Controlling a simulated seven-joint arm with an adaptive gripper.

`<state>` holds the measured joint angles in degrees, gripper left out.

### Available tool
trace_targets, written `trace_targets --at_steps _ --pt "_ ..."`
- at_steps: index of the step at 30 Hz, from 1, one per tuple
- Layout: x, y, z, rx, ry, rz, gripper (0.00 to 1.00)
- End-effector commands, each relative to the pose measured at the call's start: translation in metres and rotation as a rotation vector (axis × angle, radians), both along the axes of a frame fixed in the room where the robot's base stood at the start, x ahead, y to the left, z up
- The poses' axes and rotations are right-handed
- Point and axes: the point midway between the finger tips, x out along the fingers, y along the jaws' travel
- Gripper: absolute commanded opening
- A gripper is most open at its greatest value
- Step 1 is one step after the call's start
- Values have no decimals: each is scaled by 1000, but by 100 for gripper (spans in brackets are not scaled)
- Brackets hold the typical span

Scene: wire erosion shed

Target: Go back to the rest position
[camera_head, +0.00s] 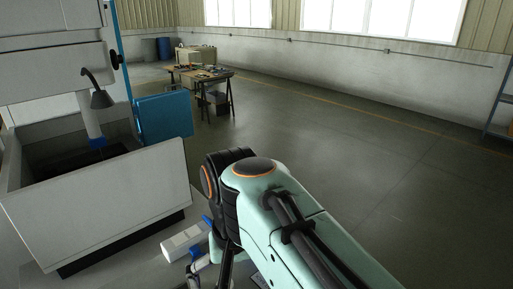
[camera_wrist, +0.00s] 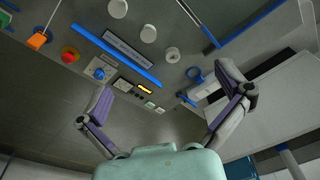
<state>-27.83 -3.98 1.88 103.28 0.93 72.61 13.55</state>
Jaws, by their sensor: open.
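My gripper (camera_wrist: 165,82) is open in the wrist view, its two fingers spread wide to the left and right. In the head view my gripper (camera_head: 204,262) is partly hidden by my own arm and hangs low, beside a white block-like item (camera_head: 185,242). My arm reaches in from the bottom right of the head view.
The wire erosion machine (camera_head: 95,215) with its open tank stands at left, close to my gripper. The wrist view shows a red button (camera_wrist: 69,55), a blue bar (camera_wrist: 118,56) and white round pieces (camera_wrist: 118,8).

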Motion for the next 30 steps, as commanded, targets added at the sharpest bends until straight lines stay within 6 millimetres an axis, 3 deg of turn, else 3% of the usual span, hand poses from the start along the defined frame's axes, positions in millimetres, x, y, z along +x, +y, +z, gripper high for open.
trace_targets --at_steps 1,3,6,9,14,30 --pt "-11 -47 -1 2 -9 -107 100" --pt "-38 -98 -13 2 -2 -219 100" --pt "-83 -134 -43 3 29 -298 100" --pt "-118 -142 -73 8 78 -287 100" --pt "-145 -136 -103 11 160 -191 100" --pt "-142 -135 -102 11 147 -155 100"
